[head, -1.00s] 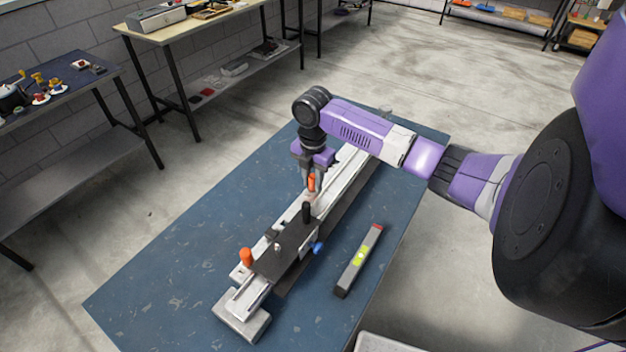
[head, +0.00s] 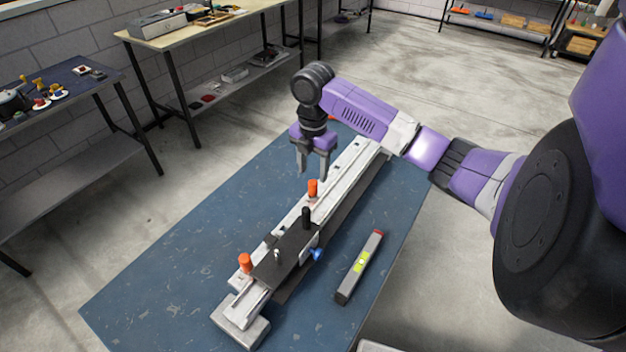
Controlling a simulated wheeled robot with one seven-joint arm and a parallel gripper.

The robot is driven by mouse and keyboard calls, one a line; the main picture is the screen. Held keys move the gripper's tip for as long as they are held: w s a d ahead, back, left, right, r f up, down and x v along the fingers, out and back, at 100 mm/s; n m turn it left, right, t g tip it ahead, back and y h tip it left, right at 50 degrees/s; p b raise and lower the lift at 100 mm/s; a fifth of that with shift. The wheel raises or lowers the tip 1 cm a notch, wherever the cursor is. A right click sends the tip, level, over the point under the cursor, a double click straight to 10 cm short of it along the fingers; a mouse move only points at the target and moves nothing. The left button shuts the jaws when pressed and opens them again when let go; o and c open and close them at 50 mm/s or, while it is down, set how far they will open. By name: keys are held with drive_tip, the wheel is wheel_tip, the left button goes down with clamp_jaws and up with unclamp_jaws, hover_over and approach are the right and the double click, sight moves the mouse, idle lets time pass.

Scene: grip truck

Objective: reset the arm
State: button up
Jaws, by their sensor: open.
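My gripper (head: 312,175) hangs from my purple arm, pointing down, open and empty. It is above the blue table, near the long metal rail (head: 335,180), with its fingertips just above and beside an orange peg (head: 313,188) standing on the rail. The gripper and the peg look apart. A dark carriage plate (head: 283,258) with a black upright knob (head: 306,217) and a blue side knob (head: 317,254) sits on the near part of the rail. A second orange peg (head: 245,263) stands at the rail's left side near that plate.
A spirit level (head: 360,266) with a yellow-green window lies right of the rail on the blue table (head: 180,240). The table's left part is bare. Workbenches (head: 190,28) with tools stand along the wall at the back left. Open concrete floor lies beyond.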

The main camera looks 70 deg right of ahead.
drive_tip(key=shift+r, duration=0.6)
